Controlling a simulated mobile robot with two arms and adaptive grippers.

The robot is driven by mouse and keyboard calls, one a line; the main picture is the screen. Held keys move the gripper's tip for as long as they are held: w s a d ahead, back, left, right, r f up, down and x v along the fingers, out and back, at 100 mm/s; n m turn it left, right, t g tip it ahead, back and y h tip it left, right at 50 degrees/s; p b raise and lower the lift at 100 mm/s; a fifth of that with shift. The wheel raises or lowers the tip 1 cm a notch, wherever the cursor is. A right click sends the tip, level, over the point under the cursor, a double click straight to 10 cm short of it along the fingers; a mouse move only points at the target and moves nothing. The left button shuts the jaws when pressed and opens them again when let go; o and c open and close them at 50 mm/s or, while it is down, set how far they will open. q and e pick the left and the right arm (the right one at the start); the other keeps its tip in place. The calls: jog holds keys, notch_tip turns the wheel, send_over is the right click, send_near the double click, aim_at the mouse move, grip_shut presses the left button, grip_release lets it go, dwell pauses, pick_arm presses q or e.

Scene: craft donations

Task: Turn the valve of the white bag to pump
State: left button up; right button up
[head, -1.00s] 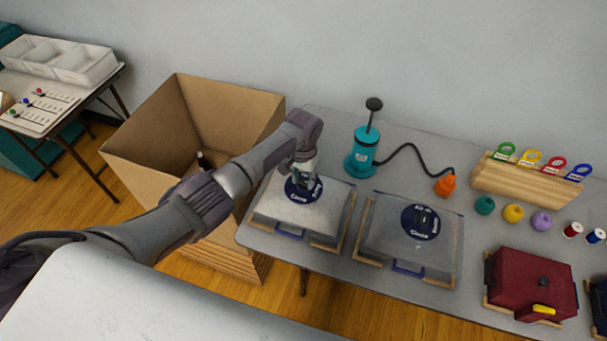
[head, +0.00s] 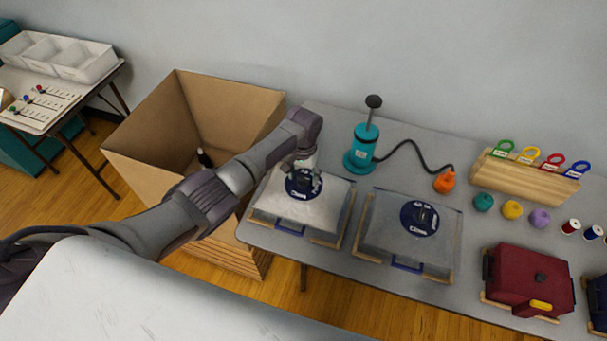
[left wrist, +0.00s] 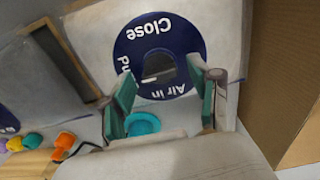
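The white bag (head: 270,203) lies on the table's left end. On it is a round blue valve dial (left wrist: 130,48), marked "Close" and "Air in" in the left wrist view; a third label starting "Pu" is partly hidden by a finger. A dark knob (left wrist: 158,66) sits at the dial's middle; its setting cannot be told. My left gripper (head: 304,179) is over the dial. In the left wrist view its fingers (left wrist: 163,88) are apart, with the knob seen between and beyond them; contact cannot be told. My right gripper is not in view.
A grey bag (head: 385,240) with a similar dial lies to the right. A teal pump (head: 361,151) with a black hose and orange nozzle (head: 444,182) stands behind. A large cardboard box (head: 135,150) is at the left. A red case (head: 520,280) sits farther right.

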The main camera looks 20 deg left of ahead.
aim_at(303, 178)
pick_arm(q)
notch_tip(303, 178, up, 12)
dwell(0.7)
dwell(0.4)
